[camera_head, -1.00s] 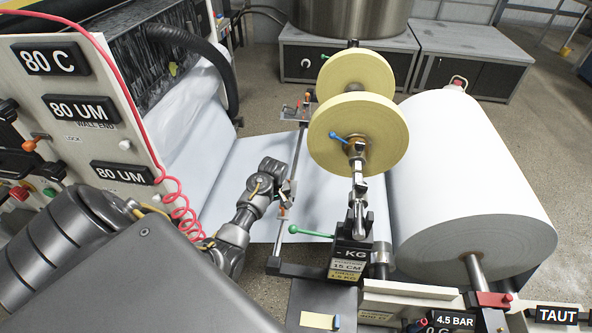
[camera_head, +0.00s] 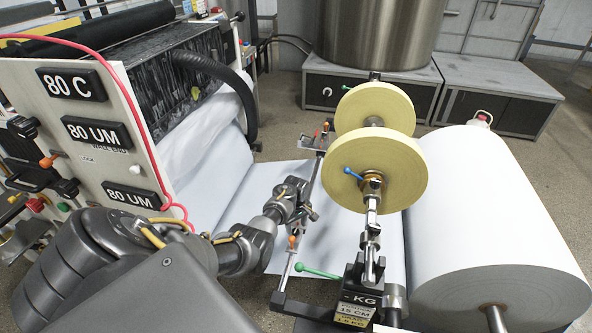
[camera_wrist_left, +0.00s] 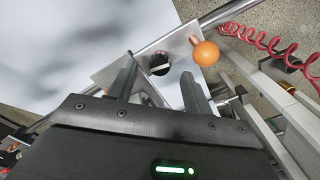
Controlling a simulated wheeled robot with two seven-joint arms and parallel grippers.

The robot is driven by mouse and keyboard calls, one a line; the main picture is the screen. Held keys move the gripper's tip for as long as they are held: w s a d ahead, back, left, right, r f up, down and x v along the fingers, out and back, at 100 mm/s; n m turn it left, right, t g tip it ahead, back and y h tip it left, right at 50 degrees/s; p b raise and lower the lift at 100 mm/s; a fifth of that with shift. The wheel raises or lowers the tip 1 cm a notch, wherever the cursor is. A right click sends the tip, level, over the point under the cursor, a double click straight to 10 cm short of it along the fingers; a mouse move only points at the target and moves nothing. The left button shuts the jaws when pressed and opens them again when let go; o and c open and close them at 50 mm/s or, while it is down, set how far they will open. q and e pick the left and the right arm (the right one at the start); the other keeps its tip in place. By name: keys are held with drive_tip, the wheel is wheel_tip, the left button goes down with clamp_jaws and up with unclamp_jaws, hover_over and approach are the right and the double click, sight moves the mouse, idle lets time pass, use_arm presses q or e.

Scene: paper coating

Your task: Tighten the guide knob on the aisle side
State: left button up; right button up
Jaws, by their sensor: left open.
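In the left wrist view, a black round knob (camera_wrist_left: 159,65) with a pale line across it sits on a light metal plate (camera_wrist_left: 180,52) on the guide bar. My left gripper (camera_wrist_left: 160,72) is open, with one finger on each side of this knob; I cannot tell whether they touch it. An orange ball (camera_wrist_left: 205,53) stands close to the right finger, and it also shows in the head view (camera_head: 292,241). My right gripper is not in view.
A green-ended lever (camera_head: 318,272) sticks out below the orange ball. Yellow discs (camera_head: 385,172) and a large white roll (camera_head: 500,220) stand to the right. A coiled red hose (camera_wrist_left: 265,43) runs near the gripper. White web (camera_head: 235,190) lies behind my arm.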

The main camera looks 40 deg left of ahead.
sight(296, 233)
use_arm(q)
drive_tip(key=shift+f+b, duration=0.3)
drive_tip(key=shift+f, duration=1.05)
drive_tip(key=shift+c, duration=0.2)
drive_tip(key=c, duration=0.9)
